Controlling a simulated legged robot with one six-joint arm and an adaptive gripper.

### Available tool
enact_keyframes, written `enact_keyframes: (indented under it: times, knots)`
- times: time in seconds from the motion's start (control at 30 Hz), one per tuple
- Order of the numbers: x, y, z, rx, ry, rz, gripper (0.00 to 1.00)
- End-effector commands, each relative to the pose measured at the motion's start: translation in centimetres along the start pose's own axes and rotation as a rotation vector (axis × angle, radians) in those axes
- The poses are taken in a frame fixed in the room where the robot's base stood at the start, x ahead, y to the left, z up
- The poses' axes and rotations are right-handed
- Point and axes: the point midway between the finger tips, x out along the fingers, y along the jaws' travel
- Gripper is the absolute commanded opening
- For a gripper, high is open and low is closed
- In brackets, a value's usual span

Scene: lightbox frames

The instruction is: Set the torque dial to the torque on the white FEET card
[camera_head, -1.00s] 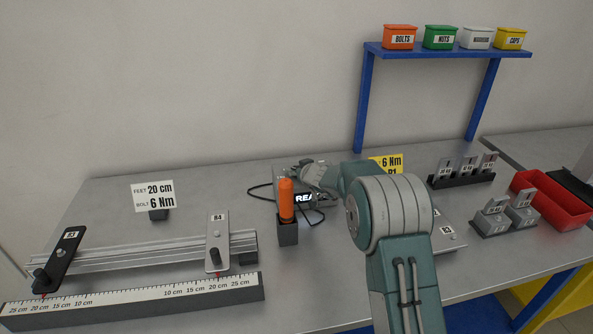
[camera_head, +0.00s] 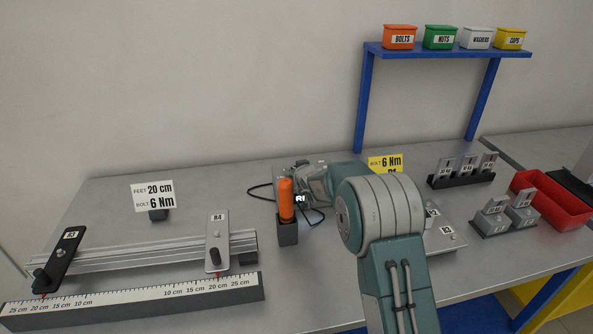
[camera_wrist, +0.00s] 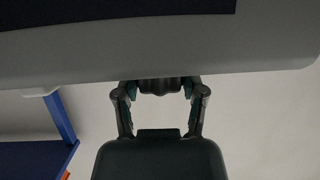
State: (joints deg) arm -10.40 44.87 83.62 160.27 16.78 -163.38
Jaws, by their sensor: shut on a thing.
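The white FEET card (camera_head: 153,196) stands at the back left and reads FEET 20 cm, BOLT 6 Nm. My gripper (camera_wrist: 160,90) is shut on a dark ribbed knob (camera_wrist: 159,86), which appears to be the torque dial. My arm hides most of the dial's unit.
An orange-handled tool (camera_head: 286,200) stands in a grey holder left of my gripper. A rail with two stops lies over a scale (camera_head: 135,300) at left. A yellow card (camera_head: 385,165) reads BOLT 6 Nm. A red tray (camera_head: 550,203) is at right.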

Motion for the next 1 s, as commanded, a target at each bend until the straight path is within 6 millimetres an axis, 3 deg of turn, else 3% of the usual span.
enact_keyframes:
  times: [0.3, 0.33, 0.4, 0.83, 1.0]
  knots:
    - [0.0, -0.1, 0.0, 0.0, 0.0, -0.001, 0.06]
    - [0.0, -0.1, 0.0, 0.0, 0.0, -0.001, 0.67]
    - [0.0, -0.1, 0.0, 0.0, 0.0, -0.001, 0.89]
    - [-0.3, 0.0, -0.1, 0.0, 0.001, 0.0, 0.89]
    - [-2.0, 0.0, -0.2, 0.0, 0.002, 0.0, 0.89]
